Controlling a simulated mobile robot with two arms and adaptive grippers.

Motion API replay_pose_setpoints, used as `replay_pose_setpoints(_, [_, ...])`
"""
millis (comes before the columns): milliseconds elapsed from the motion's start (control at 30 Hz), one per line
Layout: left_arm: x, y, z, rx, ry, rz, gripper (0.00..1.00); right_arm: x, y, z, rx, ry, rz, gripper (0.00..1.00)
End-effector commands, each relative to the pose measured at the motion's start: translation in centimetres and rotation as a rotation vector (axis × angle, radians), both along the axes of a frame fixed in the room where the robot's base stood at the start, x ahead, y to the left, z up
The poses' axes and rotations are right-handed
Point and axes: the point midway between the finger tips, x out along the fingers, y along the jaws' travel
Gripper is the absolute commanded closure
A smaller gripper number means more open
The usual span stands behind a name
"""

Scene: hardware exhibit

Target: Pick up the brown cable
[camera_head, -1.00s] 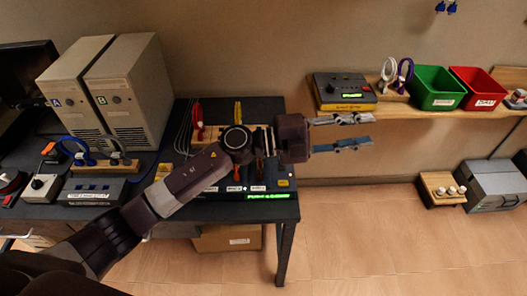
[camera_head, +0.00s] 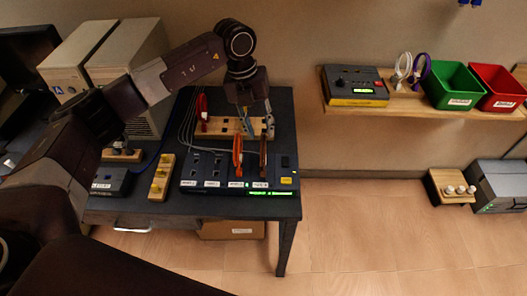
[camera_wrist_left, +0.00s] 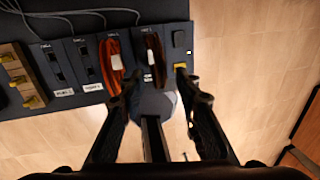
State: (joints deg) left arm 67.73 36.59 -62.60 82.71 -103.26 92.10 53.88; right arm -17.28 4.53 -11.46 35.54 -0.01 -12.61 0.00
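The brown cable (camera_head: 263,158) stands as a narrow dark loop at the right end of the black slotted panel (camera_head: 217,181) on the table. It also shows in the left wrist view (camera_wrist_left: 155,60), looped around a white label. An orange-red cable (camera_head: 238,155) stands in the slot left of it and shows in the left wrist view (camera_wrist_left: 115,65). My left gripper (camera_head: 257,124) points down above and behind the brown cable. In the left wrist view its fingers (camera_wrist_left: 157,92) are spread apart with nothing between them, short of the cable. My right gripper is not in view.
A wooden rack (camera_head: 219,126) with a red cable (camera_head: 201,108) stands behind the panel. A wooden block with yellow hooks (camera_head: 160,178) lies to its left. A shelf on the right holds a grey-yellow device (camera_head: 354,86), green bin (camera_head: 453,86) and red bin (camera_head: 497,88).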

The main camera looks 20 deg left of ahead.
Motion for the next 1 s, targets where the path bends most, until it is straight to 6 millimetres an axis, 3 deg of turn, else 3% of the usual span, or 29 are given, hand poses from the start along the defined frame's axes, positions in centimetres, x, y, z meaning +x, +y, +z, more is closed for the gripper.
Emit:
replay_pose_setpoints(200, [-0.3,-0.5,-2.3,-0.001,0.004,-0.001,0.69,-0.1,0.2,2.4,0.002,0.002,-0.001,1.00])
replay_pose_setpoints(400, [-0.2,-1.0,-4.6,-0.004,0.000,-0.001,0.69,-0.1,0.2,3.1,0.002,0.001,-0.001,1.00])
replay_pose_setpoints(667, [-0.1,-1.0,-5.0,-0.004,-0.001,-0.002,0.69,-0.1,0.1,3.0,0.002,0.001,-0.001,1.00])
replay_pose_setpoints(933, [-0.1,-1.1,-5.0,-0.005,-0.002,-0.002,0.99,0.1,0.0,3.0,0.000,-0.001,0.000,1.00])
replay_pose_setpoints(1000, [-0.1,-1.1,-5.0,-0.005,-0.002,-0.002,1.00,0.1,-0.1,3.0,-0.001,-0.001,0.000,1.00])
